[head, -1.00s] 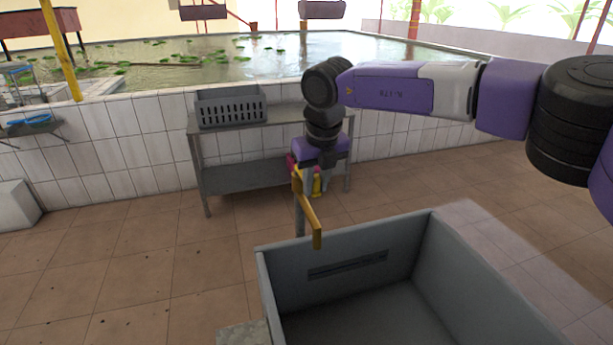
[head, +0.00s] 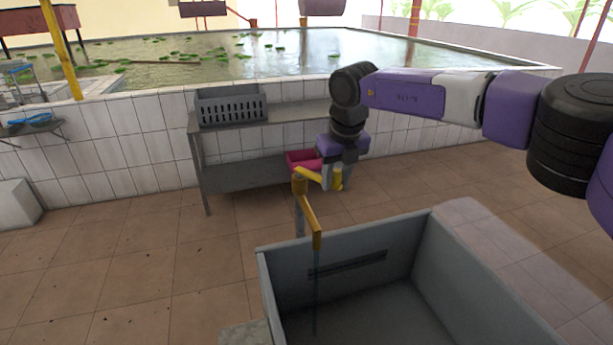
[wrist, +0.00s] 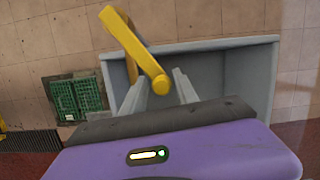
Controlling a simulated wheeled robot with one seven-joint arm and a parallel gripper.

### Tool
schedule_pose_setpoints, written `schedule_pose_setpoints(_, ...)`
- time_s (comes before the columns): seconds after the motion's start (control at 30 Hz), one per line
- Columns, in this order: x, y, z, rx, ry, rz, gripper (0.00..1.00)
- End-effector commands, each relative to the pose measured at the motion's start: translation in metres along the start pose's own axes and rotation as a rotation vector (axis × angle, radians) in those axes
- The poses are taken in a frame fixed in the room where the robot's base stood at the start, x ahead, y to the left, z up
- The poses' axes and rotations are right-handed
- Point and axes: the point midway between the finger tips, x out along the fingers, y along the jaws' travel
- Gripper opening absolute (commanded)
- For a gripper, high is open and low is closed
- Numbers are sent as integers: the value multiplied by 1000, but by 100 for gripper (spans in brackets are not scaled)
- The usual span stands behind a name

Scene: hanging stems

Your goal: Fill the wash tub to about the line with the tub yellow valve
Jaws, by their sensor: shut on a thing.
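The grey wash tub (head: 265,290) stands in front of me, with a dark horizontal strip (head: 348,263) on its inner far wall. A grey post behind it carries the yellow valve (head: 300,186), whose spout (head: 317,240) hangs over the tub. A thin stream of water (head: 316,290) falls from the spout. My gripper (head: 333,182) is shut on the yellow valve's lever, right of the post. In the wrist view, my fingers (wrist: 160,88) are beside the yellow valve parts (wrist: 135,50), above the tub (wrist: 235,60). No clear water level shows on the tub floor.
A grey metal table (head: 205,165) behind the valve holds a grey slotted crate (head: 230,106) on top and a pink bin (head: 298,160) on its lower shelf. A tiled pond (head: 130,125) lies beyond. Green grates (wrist: 75,97) lie on the floor in the wrist view.

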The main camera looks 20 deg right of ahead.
Motion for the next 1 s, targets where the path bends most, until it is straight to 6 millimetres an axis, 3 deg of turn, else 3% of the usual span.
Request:
schedule_pose_setpoints(0.17,0,-18,7,11,-6,-6,3)
schedule_pose_setpoints(0.57,1,-20,9,8,-6,-4,4)
schedule_pose_setpoints(1.0,8,-37,32,4,-9,2,7)
